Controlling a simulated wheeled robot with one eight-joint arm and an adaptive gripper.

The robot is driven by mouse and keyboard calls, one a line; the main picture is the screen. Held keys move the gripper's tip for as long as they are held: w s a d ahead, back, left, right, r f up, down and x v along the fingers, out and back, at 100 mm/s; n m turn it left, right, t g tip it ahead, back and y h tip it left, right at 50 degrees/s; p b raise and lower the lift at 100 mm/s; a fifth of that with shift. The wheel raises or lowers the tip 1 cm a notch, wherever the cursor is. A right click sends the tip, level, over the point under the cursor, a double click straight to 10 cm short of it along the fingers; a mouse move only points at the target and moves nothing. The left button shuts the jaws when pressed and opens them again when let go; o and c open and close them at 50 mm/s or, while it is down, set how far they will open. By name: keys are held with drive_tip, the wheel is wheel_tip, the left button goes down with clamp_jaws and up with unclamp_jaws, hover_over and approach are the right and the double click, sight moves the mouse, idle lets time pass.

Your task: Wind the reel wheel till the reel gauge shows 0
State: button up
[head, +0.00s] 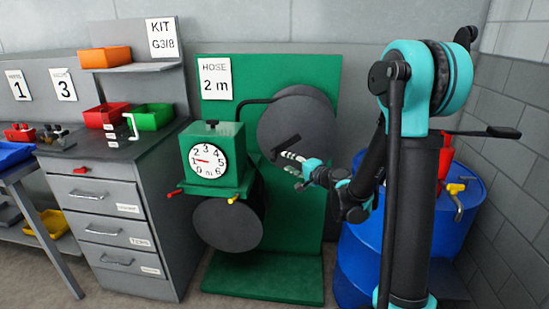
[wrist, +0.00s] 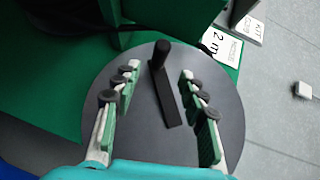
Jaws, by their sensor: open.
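The reel wheel (head: 292,108) is a dark grey disc on the green panel. It also fills the middle of the wrist view (wrist: 140,125). A black crank bar (wrist: 170,102) with an upright peg-like handle (wrist: 161,56) stands on its face. The reel gauge (head: 208,160) is a white round dial on a green box. Its needle points left, close to the 1. My gripper (head: 287,162) is in front of the wheel's lower part, open and empty. In the wrist view its fingers (wrist: 160,85) are spread on either side of the crank; I see no contact.
A black hose runs from the box. A blue barrel (head: 360,255) stands right, behind my arm. A drawer cabinet (head: 108,205) stands left.

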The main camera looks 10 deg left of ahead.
sight(274, 156)
drive_tip(key=x, duration=1)
clamp_jaws()
